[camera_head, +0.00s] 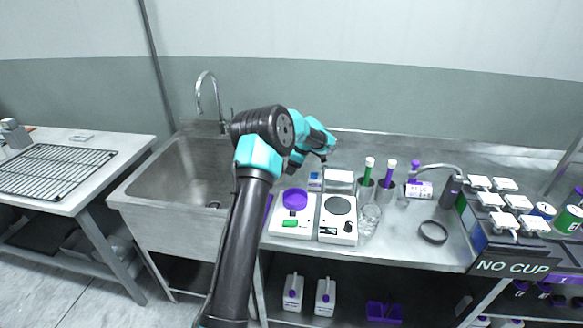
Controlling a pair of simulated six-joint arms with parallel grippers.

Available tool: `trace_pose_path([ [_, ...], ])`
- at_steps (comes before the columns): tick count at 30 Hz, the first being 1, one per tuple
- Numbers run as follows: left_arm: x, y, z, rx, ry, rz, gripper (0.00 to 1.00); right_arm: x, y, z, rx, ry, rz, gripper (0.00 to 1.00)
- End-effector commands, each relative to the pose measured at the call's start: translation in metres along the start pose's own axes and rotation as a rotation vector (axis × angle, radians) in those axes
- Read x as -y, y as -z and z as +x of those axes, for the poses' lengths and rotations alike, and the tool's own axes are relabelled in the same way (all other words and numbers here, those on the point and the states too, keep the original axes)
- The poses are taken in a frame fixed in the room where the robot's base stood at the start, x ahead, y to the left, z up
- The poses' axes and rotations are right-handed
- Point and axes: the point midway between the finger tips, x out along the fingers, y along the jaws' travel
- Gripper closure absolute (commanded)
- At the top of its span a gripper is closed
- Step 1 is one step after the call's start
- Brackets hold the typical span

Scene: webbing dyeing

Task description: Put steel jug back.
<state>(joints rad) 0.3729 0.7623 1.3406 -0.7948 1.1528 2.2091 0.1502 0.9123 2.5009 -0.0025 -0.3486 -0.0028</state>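My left arm rises from the bottom centre, bends over the sink's right side and reaches towards the back of the steel counter. My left gripper (322,154) is small and dark at the end of the teal wrist, above the back of the counter. Its fingers are not clear, so I cannot tell whether it is open or holds anything. I cannot clearly pick out the steel jug; it may be hidden behind the arm. My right gripper is not in view.
A sink (170,178) with a tall tap (207,80) lies left of the arm.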

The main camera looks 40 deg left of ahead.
Motion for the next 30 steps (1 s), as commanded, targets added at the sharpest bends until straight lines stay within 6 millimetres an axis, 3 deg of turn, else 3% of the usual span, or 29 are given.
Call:
trace_pose_path([
  [11,-0.001,0.001,-0.009,0.000,-0.002,0.000,0.59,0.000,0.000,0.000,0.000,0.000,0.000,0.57],
  [30,0.000,0.001,-0.113,0.001,-0.003,-0.001,0.59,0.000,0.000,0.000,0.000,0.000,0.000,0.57],
])
